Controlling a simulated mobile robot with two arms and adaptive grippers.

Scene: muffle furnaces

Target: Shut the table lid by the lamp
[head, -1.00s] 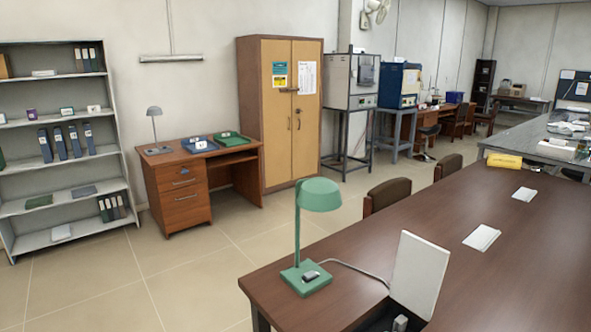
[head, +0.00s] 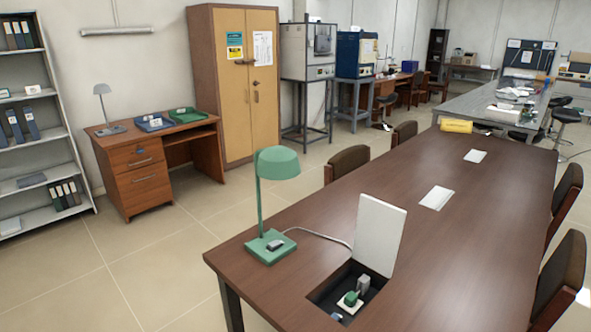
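A white table lid (head: 380,234) stands open, nearly upright and tilted slightly, at the far edge of a rectangular opening (head: 324,295) in the long brown table (head: 440,235). Inside the opening are a green plug and a grey plug (head: 351,297) in a pale socket plate. The green desk lamp (head: 276,165) stands to the left of the opening, near the table's left end. Neither of my grippers is in view.
Two other white table lids (head: 436,197) lie flat farther along the table. Brown chairs (head: 347,163) line both long sides. Open tiled floor (head: 150,265) lies left of the table, before a small desk (head: 150,165), a cabinet and shelves.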

